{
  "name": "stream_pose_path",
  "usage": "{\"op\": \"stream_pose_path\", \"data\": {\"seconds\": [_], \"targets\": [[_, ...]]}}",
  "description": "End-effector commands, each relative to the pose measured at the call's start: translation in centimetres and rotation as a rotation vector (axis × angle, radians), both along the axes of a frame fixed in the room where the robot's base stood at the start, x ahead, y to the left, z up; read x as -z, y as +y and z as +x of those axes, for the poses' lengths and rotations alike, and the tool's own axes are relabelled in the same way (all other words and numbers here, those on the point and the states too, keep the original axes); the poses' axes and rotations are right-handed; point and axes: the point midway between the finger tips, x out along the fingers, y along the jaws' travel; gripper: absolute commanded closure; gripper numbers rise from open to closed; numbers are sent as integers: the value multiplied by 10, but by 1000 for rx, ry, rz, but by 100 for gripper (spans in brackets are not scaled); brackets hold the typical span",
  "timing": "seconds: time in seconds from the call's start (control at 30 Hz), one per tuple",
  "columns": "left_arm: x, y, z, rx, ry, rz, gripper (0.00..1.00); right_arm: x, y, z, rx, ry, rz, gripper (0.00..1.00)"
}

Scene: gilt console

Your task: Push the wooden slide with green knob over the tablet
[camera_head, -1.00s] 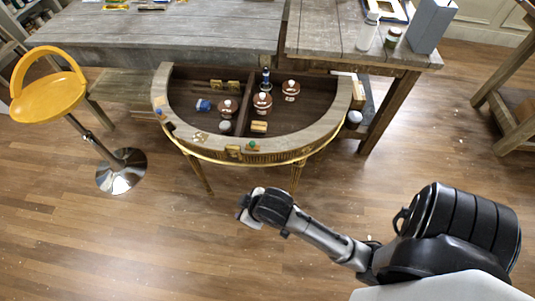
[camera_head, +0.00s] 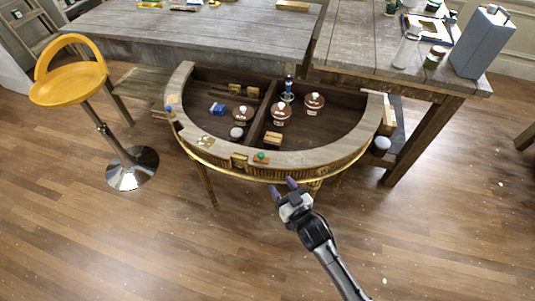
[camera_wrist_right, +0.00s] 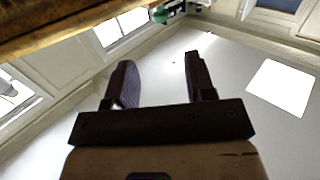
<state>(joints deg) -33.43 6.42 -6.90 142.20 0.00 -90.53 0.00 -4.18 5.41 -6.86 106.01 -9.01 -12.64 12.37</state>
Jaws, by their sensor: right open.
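The wooden slide with a green knob (camera_head: 261,156) sits on the front rim of the half-round gilt console (camera_head: 310,158). The green knob also shows at the top edge of the right wrist view (camera_wrist_right: 168,11). A small pale, dark-marked plate (camera_head: 205,140) lies on the rim to the left; I cannot tell if it is the tablet. A yellow-brown piece (camera_head: 238,161) is just left of the slide. My right gripper (camera_head: 283,187) is in front of the console, just below and right of the slide. Its fingers (camera_wrist_right: 160,70) are apart and empty. My left gripper is not in view.
Inside the console are several brown lidded pots (camera_head: 280,113), a dark blue bottle (camera_head: 288,88), a blue item (camera_head: 218,109) and a divider. Grey wooden tables (camera_head: 200,30) stand behind. A yellow stool (camera_head: 70,85) is at left. The floor in front is clear.

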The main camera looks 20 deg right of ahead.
Motion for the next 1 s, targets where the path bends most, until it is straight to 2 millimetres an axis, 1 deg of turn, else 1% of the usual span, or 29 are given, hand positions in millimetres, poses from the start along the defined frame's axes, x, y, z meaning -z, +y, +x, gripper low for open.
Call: {"op": "stream_pose_path", "data": {"seconds": [0.07, 0.17, 0.27, 0.6, 0.7, 0.83, 1.0], "targets": [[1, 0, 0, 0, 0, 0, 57, -3, 1, 3, -5, -22, 13, 50], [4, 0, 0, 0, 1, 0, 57, -3, 2, 13, -5, -22, 25, 50], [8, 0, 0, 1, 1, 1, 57, -3, 3, 28, -5, -22, 25, 50], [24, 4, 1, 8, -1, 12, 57, -2, 10, 91, -5, -20, 25, 50], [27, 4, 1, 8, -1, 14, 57, -2, 11, 106, -5, -19, 25, 50], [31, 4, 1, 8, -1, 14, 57, -2, 13, 121, -5, -19, 26, 50], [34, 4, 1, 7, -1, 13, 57, -3, 14, 133, -5, -18, 26, 50]]}}
